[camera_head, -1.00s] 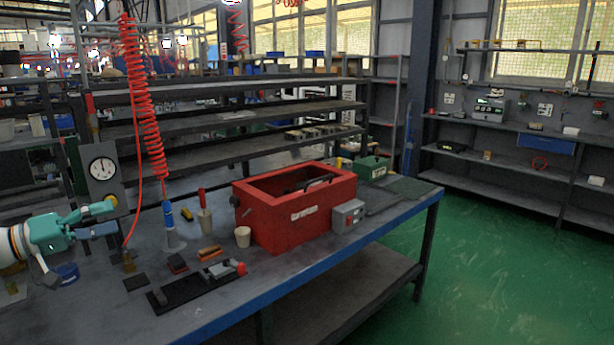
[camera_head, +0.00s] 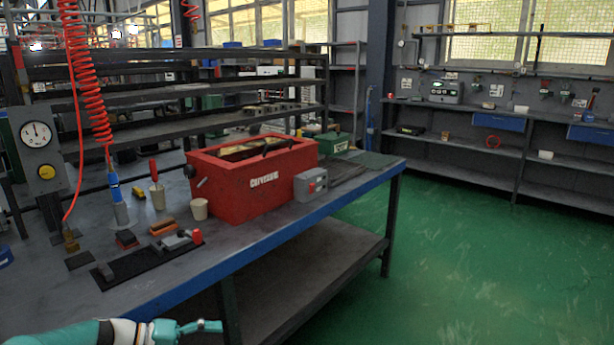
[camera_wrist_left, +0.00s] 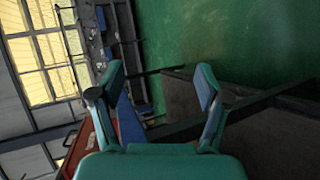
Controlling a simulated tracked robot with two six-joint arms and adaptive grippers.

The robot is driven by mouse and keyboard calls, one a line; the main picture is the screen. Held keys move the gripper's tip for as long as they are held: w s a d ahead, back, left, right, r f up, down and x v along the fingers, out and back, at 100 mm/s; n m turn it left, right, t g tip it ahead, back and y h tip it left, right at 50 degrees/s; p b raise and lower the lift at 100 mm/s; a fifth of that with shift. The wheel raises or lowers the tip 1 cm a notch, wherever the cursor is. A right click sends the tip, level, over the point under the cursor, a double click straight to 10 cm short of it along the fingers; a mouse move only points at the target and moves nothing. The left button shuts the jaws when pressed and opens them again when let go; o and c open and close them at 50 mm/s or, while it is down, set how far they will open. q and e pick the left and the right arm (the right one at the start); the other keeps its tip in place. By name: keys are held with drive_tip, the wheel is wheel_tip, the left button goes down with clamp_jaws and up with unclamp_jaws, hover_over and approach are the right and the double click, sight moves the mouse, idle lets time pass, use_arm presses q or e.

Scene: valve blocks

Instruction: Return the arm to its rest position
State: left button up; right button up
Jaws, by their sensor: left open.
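My left gripper (camera_head: 200,328) is at the bottom of the head view, in front of and below the blue front edge of the workbench (camera_head: 262,230). It holds nothing. In the left wrist view its two teal fingers (camera_wrist_left: 160,88) stand apart with nothing between them. Beyond them that view shows green floor and the bench's blue edge, seen turned on its side. My right gripper is in neither current view.
On the bench stand a red box (camera_head: 262,185), a grey switch box (camera_head: 311,184), a beige cup (camera_head: 199,209), a black tray (camera_head: 140,262) and a gauge panel (camera_head: 40,140). A lower shelf (camera_head: 310,265) lies under the bench. Green floor (camera_head: 470,250) at right is clear.

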use_arm(q)
drive_tip(key=s+d+f+g+y+b, duration=0.15)
drive_tip(key=s+d+f, duration=0.25)
drive_tip(key=f, duration=0.4)
drive_tip(key=s+d+f+g+b, duration=0.2)
drive_tip(key=s+d+f, duration=0.15)
drive_tip(key=f, duration=0.45)
drive_tip(key=s+d+f+m+g+y+b, duration=0.1)
drive_tip(key=s+f+y, duration=0.1)
drive_tip(key=s+f, duration=0.55)
drive_tip(key=s+d+f+m+g+y+b, duration=0.1)
drive_tip(key=s+f+y, duration=0.25)
drive_tip(key=s, duration=0.75)
drive_tip(key=s+f+m+g+y+b, duration=0.1)
drive_tip(key=s+f, duration=0.6)
drive_tip(key=s, duration=0.2)
drive_tip(key=w+r+t+p, duration=0.1)
drive_tip(key=w+r+p, duration=0.1)
drive_tip(key=r+p, duration=1)
drive_tip(key=w+r+n+t+p, duration=0.1)
drive_tip(key=w+r+p, duration=0.1)
drive_tip(key=r+p, duration=1)
drive_tip(key=shift+r+y, duration=0.3)
drive_tip(key=shift+r, duration=0.05)
